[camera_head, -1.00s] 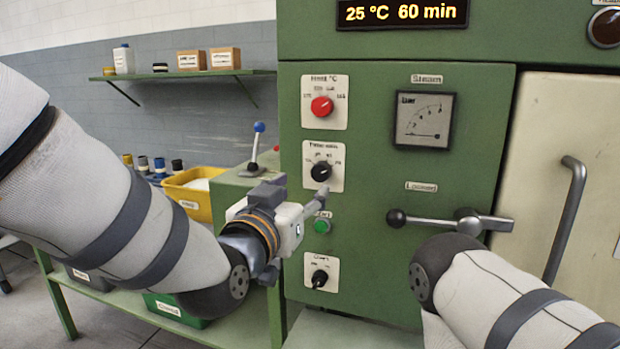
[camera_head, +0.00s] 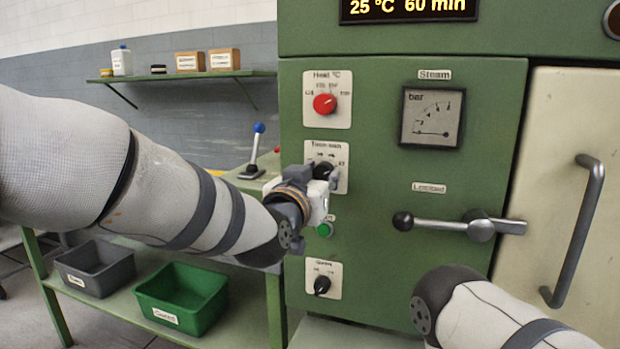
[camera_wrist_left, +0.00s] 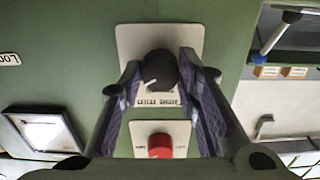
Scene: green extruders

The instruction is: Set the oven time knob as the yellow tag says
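The black time knob (camera_head: 324,169) sits on a white plate on the green oven panel, below the red heat knob (camera_head: 325,103). My left gripper (camera_head: 330,180) is at it and covers part of it. The upside-down left wrist view shows the time knob (camera_wrist_left: 158,70) between the two open fingertips of the left gripper (camera_wrist_left: 160,72). A gap shows on its left; I cannot tell whether the right finger touches. The oven display (camera_head: 408,8) reads 25 °C 60 min. No yellow tag with readable writing is in view. My right arm shows at lower right, its gripper out of view.
Below the time knob are a green button (camera_head: 324,230) and another black knob (camera_head: 322,285). A lever handle (camera_head: 440,223) sticks out to the right, near the door handle (camera_head: 575,230). A blue-tipped lever (camera_head: 256,150) stands left of the panel.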

